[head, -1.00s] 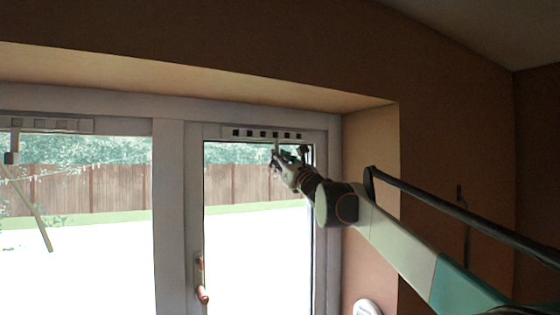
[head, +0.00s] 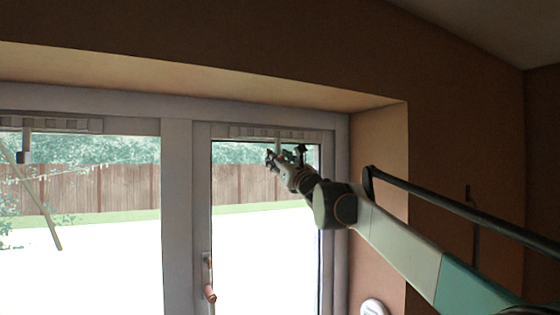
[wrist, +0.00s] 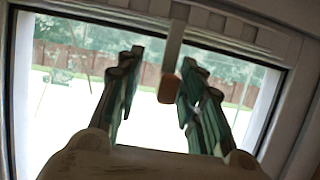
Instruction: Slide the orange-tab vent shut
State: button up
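The vent (head: 240,131) is a pale strip on the top rail of the right window sash, and its slots look covered and light. A stem hangs from it and ends in an orange tab (wrist: 170,89), which shows clearly in the wrist view and is mostly hidden by my gripper in the head view. My gripper (head: 285,155) is just below the vent. In the wrist view its two fingers (wrist: 162,62) are spread, with the stem and tab between them. The tab is close to the right finger; I cannot tell whether they touch.
A second vent (head: 83,125) with a grey tab (head: 24,157) is on the left window. The sash has an orange-brown handle (head: 210,293). The wall reveal (head: 378,180) stands close to the right of my arm.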

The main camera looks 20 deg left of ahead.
jog(key=shift+w+d, duration=0.1)
jog(key=shift+d, duration=0.1)
jog(key=v, duration=1.2)
jog(key=shift+a, duration=0.15)
